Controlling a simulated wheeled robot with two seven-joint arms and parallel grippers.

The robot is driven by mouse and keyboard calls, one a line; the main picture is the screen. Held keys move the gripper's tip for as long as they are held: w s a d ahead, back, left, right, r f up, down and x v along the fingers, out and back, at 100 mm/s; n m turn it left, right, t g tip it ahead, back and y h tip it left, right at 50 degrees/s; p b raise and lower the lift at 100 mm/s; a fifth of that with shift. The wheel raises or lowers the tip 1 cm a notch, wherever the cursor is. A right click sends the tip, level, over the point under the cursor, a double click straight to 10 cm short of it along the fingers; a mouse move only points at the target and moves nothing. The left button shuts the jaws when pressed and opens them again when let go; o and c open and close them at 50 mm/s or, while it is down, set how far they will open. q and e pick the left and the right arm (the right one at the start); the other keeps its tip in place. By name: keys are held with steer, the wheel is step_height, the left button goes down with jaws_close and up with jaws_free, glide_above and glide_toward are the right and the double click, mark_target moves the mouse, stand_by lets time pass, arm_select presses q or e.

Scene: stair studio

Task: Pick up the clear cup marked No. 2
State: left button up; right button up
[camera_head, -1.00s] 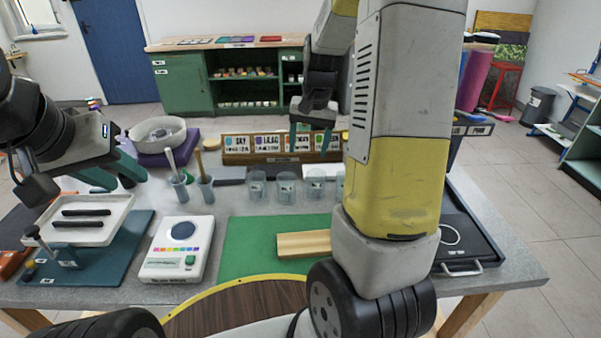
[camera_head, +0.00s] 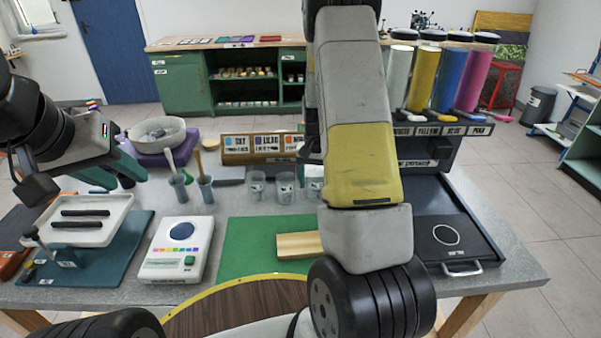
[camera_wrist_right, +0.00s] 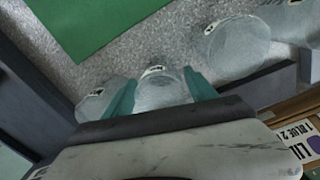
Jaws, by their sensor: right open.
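Clear cups with small white labels stand in a row behind the green mat. The head view shows a left cup (camera_head: 257,186), a middle cup (camera_head: 286,187) and a right cup (camera_head: 314,184), partly covered by my right arm. The numbers are too small to read surely. In the right wrist view my right gripper (camera_wrist_right: 160,82) is open, its teal fingers on either side of one labelled cup (camera_wrist_right: 163,92). Another cup (camera_wrist_right: 95,103) is at its left, and a cup (camera_wrist_right: 236,45) is at its right. My left gripper (camera_head: 112,172) is open and empty, over the table's left.
Two holders with sticks (camera_head: 178,187) stand left of the cups. A labelled rack (camera_head: 236,151) is behind them. The green mat (camera_head: 245,235) holds a wooden block (camera_head: 298,245). A scale (camera_head: 177,250) is left; a black tray (camera_head: 462,215) and coloured tubes (camera_head: 440,80) are right.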

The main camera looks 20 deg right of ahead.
steer(key=shift+f, duration=0.35)
steer(key=c, duration=1.1)
steer(key=shift+c, duration=0.2)
steer(key=shift+r, duration=0.15)
